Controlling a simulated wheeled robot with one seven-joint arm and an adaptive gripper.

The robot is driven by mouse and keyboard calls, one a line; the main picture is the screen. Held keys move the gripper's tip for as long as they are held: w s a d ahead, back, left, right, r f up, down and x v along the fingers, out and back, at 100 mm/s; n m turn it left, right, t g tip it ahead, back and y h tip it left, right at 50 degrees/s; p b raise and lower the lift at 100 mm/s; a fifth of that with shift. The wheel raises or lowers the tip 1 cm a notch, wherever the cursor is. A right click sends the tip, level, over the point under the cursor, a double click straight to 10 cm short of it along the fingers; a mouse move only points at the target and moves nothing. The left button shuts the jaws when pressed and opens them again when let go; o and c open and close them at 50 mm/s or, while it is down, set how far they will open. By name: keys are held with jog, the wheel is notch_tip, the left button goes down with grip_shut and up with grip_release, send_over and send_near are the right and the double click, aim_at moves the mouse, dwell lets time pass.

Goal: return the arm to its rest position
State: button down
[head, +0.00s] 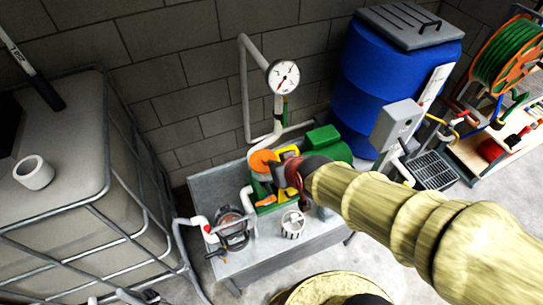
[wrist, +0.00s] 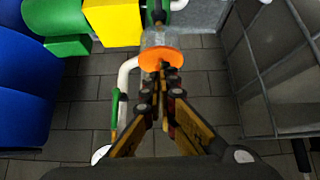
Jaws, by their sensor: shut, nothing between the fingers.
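My arm (head: 400,205) reaches from the lower right of the head view to the middle, over the metal table. My gripper (head: 282,173) is at its end, close to an orange round piece (head: 263,160) on the equipment there. In the wrist view my gripper (wrist: 161,80) has its fingers drawn together at the tips, with nothing between them. The orange round piece (wrist: 160,56) shows just beyond the tips; I cannot tell whether they touch it. My arm hides part of the table and equipment.
The grey table (head: 222,185) carries a green motor (head: 324,142), a yellow box (head: 289,151) and a white basket-like part (head: 293,223). A gauge (head: 283,77) stands on a pipe behind. A caged tank (head: 60,160) is left, a blue barrel (head: 385,80) back right.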

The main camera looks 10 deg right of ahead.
jog(key=s, duration=0.1)
jog(key=s+d+f, duration=0.1)
jog(key=s, duration=0.3)
jog(key=shift+s+d+f, duration=0.15)
jog(key=shift+d+f, duration=0.1)
jog(key=shift+f, duration=0.15)
jog(key=s+d+r+m+g, duration=0.1)
jog(key=s+d+r+g, duration=0.2)
jog(key=s, duration=0.5)
jog(key=s+d+r+m+h, duration=0.1)
jog(key=d+r+m+h, duration=0.1)
jog(key=d+r, duration=0.4)
notch_tip(320, 180, up, 6)
jog(key=shift+s+d+f+t, duration=0.1)
jog(key=shift+s+d+t, duration=0.25)
jog(key=shift+s+t, duration=0.05)
jog(key=c, duration=2.6)
grip_release()
